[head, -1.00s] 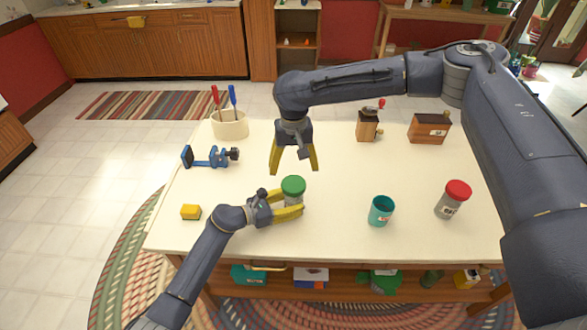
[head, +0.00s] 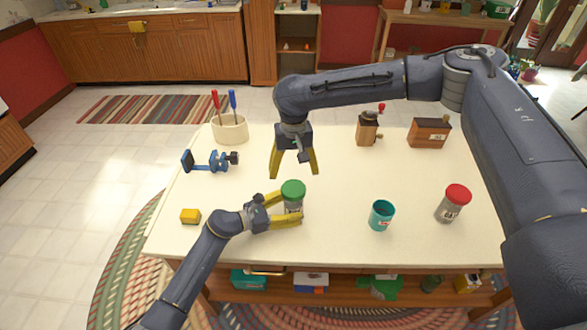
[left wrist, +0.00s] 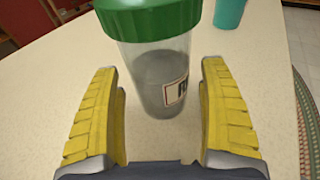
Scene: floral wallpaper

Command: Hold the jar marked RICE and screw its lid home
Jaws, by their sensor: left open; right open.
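A clear jar with a green lid (head: 293,189) stands upright near the middle of the table. In the left wrist view the jar (left wrist: 158,75) shows part of a label at its right side, too cut off to read fully. My left gripper (head: 292,207) is open, with its yellow fingers to either side of the jar's body. In the left wrist view the gripper (left wrist: 163,110) shows gaps between both fingers and the jar. My right gripper (head: 294,175) is open and empty, pointing down just behind and above the lid. The lid sits on the jar's top; how tight cannot be told.
A red-lidded jar (head: 452,204) and a teal cup (head: 381,215) stand to the right. A grinder (head: 367,129) and wooden box (head: 428,132) stand behind.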

